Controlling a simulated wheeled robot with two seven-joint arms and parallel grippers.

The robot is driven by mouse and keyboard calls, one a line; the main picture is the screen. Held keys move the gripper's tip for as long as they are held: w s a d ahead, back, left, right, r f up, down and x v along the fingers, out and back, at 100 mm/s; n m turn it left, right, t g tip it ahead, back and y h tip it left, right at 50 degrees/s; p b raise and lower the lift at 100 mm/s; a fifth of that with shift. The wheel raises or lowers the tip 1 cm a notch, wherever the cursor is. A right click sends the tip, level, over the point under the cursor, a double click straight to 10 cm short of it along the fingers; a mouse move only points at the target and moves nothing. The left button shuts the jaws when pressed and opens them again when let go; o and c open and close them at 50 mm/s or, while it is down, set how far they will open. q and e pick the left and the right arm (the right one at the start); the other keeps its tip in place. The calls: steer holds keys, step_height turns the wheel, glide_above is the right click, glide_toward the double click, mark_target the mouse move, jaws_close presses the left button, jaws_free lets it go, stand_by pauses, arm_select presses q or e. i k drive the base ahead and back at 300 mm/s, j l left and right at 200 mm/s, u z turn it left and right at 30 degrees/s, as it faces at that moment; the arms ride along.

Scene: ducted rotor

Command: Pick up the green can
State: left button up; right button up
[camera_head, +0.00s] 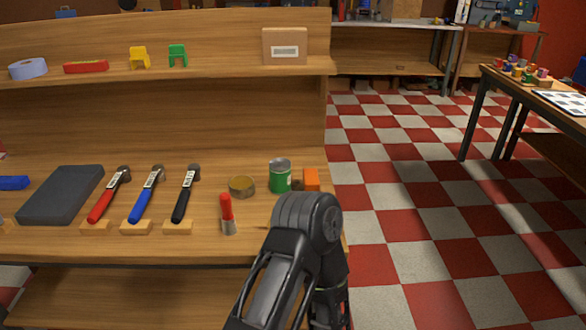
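The green can (280,177) stands upright on the lower wooden shelf, near its right end. It has a grey metal top and a pale mark on its side. One of my arms rises from the bottom of the view, and its dark joint is in front of the shelf's right end, just below the can in the picture. I cannot see fingers of either gripper, and nothing visible is touching the can.
An orange block (311,179) is close right of the can, a round tan object (242,186) to its left. A red-topped tube (227,214) stands nearer the front edge. Three handled tools (147,194) and a dark grey case (61,195) lie farther left. Checkered floor is open at right.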

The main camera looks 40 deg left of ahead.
mark_target(280, 167)
steer(key=i, duration=3.95)
steer(key=u, duration=4)
